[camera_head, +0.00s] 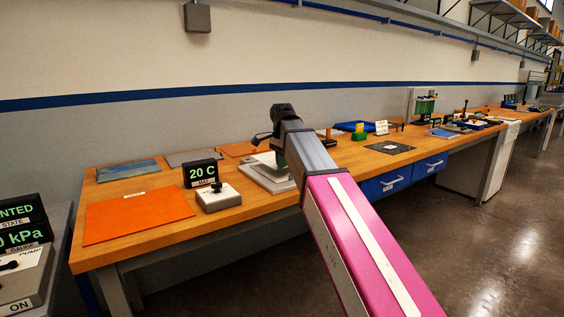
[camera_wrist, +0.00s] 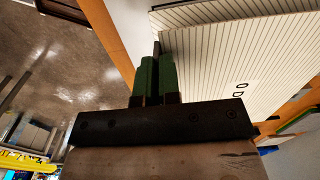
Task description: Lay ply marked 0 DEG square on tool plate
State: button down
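The ply is a pale sheet with fine dark stripes (camera_wrist: 225,60). In the wrist view it fills the upper right, and its printed mark is partly readable as "0 D". My gripper (camera_wrist: 157,75) has its green fingers close together on a thin dark strip at the ply's left edge. In the head view my gripper (camera_head: 279,158) is low over a pale flat stack (camera_head: 268,180) on the bench. My arm hides part of that stack, and I cannot tell tool plate from ply there.
An orange mat (camera_head: 137,214) lies at the bench's left front, beside a 20 C display (camera_head: 201,173) and its white control box (camera_head: 218,198). A dark square sheet (camera_head: 390,147) lies right of my arm. A blue tray (camera_head: 352,126) and small blocks stand behind it.

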aim_at(282, 181)
jog(key=shift+f, duration=2.25)
jog(key=c, duration=1.2)
grip_release()
jog(key=shift+c, duration=0.2)
jog(key=shift+r, duration=0.15)
jog(key=shift+r, duration=3.4)
